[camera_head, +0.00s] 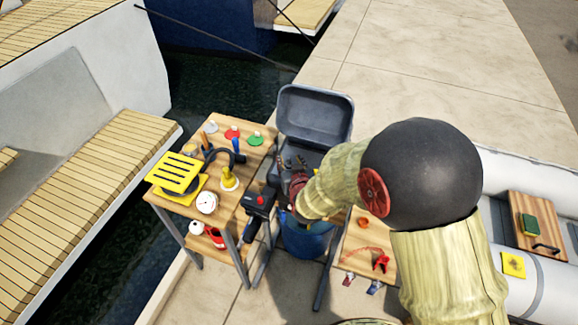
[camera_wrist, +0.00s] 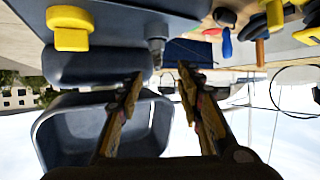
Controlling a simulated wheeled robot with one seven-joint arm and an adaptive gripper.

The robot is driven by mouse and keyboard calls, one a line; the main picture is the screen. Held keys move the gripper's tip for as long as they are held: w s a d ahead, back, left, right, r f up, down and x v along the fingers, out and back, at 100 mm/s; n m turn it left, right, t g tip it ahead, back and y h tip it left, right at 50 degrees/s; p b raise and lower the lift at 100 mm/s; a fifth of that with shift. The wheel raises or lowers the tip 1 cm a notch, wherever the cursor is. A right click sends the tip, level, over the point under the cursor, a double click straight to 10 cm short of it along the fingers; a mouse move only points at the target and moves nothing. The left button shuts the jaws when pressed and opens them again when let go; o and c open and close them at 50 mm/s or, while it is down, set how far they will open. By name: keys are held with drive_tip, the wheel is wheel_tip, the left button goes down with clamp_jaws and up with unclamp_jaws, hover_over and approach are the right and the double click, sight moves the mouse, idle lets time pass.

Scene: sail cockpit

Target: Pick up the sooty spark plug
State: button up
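In the head view, small dark, slender items (camera_head: 287,162) stand in the open grey case; they are too small to tell whether one is the sooty spark plug. My gripper (camera_head: 295,187) is over the near side of that case, mostly hidden by my arm. In the wrist view my gripper (camera_wrist: 159,75) has its two fingers apart with nothing held between them. A dark grey, stubby part (camera_wrist: 156,45) shows just beyond the gap between the fingertips; I cannot tell if it is the plug. A yellow block-shaped piece (camera_wrist: 70,28) is at the upper left.
The grey case (camera_head: 315,112) has its lid up. A wooden table (camera_head: 165,205) at left holds a yellow slatted item (camera_head: 174,172), a white gauge (camera_head: 207,202) and a yellow cone (camera_head: 229,179). A blue bucket (camera_head: 305,242) stands below. Water lies left of the dock.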

sight(289, 159)
drive_tip(key=shift+w+a+f, duration=0.1)
drive_tip(key=shift+a+f, duration=0.2)
drive_tip(key=shift+f, duration=0.4)
drive_tip(key=shift+w+f+t, duration=0.15)
drive_tip(key=shift+w+t, duration=0.1)
drive_tip(key=shift+t, duration=0.05)
drive_tip(key=x, duration=0.2)
drive_tip(key=b+x, duration=0.1)
drive_tip(key=x, duration=0.3)
drive_tip(key=shift+w+d+b, duration=0.1)
drive_tip(key=shift+d+b, duration=0.2)
drive_tip(key=shift+b, duration=0.05)
drive_tip(key=shift+w+a+f, duration=0.1)
drive_tip(key=shift+w+f, duration=0.05)
drive_tip(key=shift+w, duration=0.35)
drive_tip(key=shift+c, duration=0.2)
clamp_jaws()
